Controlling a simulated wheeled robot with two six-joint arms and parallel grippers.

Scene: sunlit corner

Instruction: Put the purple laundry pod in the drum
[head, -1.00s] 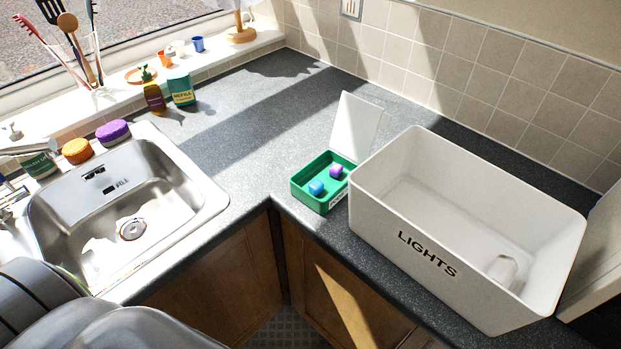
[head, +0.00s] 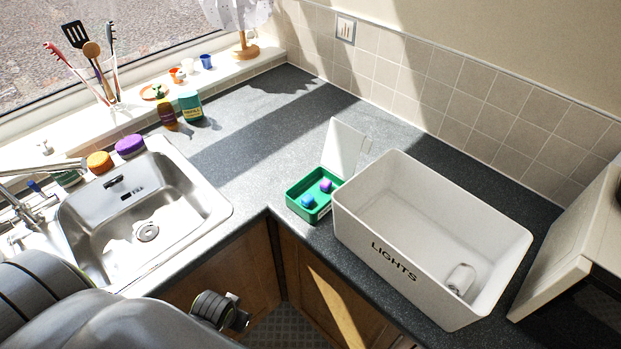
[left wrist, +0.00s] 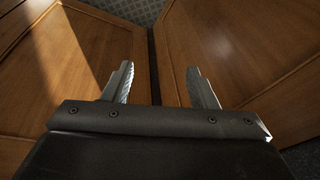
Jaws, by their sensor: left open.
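The purple laundry pod (head: 326,185) lies in an open green tub (head: 313,215) on the counter, in the head view. A blue pod (head: 307,202) lies beside it, and the tub's white lid (head: 344,146) stands up behind. I see no drum in either view. My left gripper shows at the bottom of the head view (head: 238,318), in front of the wooden cupboard doors and below counter height, away from the tub. In the left wrist view (left wrist: 160,75) its two fingers are apart with nothing between them. My right gripper is out of view.
A large white bin marked LIGHTS (head: 350,222) stands just right of the tub. A pale box-shaped appliance (head: 572,245) is at the far right. The sink (head: 165,200) is at the left. The counter (head: 262,155) left of the tub is clear.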

